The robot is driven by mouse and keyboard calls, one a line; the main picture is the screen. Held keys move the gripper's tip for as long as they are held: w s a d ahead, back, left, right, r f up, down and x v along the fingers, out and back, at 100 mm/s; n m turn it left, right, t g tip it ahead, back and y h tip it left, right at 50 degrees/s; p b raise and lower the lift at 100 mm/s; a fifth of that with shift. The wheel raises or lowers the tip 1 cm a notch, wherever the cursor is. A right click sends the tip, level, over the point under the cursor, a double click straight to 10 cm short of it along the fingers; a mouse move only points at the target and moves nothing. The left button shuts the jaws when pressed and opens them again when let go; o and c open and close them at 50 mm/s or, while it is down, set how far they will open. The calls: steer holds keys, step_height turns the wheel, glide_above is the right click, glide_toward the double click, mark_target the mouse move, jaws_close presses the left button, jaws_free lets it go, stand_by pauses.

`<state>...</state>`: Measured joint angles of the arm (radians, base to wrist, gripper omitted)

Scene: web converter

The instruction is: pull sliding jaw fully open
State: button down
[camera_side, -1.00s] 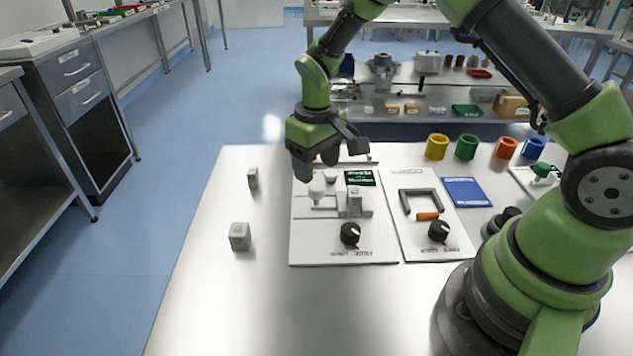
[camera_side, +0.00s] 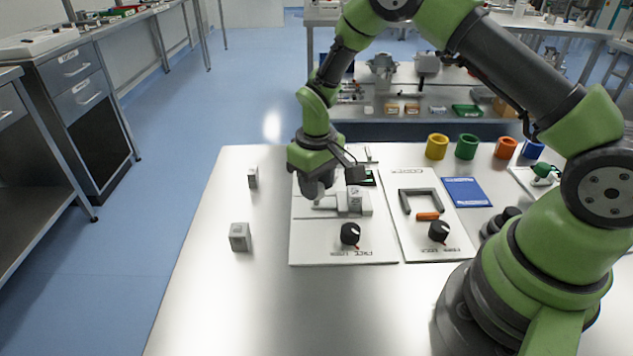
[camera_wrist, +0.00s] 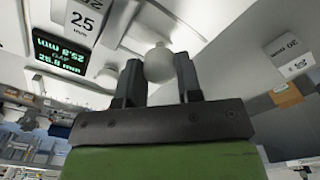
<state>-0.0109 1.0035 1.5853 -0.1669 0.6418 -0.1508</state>
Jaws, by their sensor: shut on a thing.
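My gripper (camera_side: 314,190) is low over the left white panel (camera_side: 310,250), pointing down. In the wrist view its two dark fingers (camera_wrist: 158,76) are shut on a pale round knob (camera_wrist: 159,60), one finger on each side. The knob belongs to the light sliding jaw (camera_side: 324,203), which is partly hidden under my gripper in the side view. A grey block (camera_side: 354,198) stands to the right of the jaw; in the wrist view a block marked 25 (camera_wrist: 84,22) shows. A display with green digits (camera_wrist: 58,57) lies beside it.
A black dial (camera_side: 350,234) is at the panel's front. Two loose grey blocks (camera_side: 240,237) (camera_side: 253,178) stand on the table to the left. A second panel (camera_side: 440,245) with a dark U-shaped frame (camera_side: 421,194) is to the right. The table's front left is clear.

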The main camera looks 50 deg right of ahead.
steer(key=shift+w+a, duration=1.05)
steer(key=shift+w, duration=0.05)
steer(key=c, duration=0.8)
jaws_free()
steer(key=shift+r, duration=0.1)
step_height(320, 180, up, 10)
steer(key=shift+f, duration=0.1)
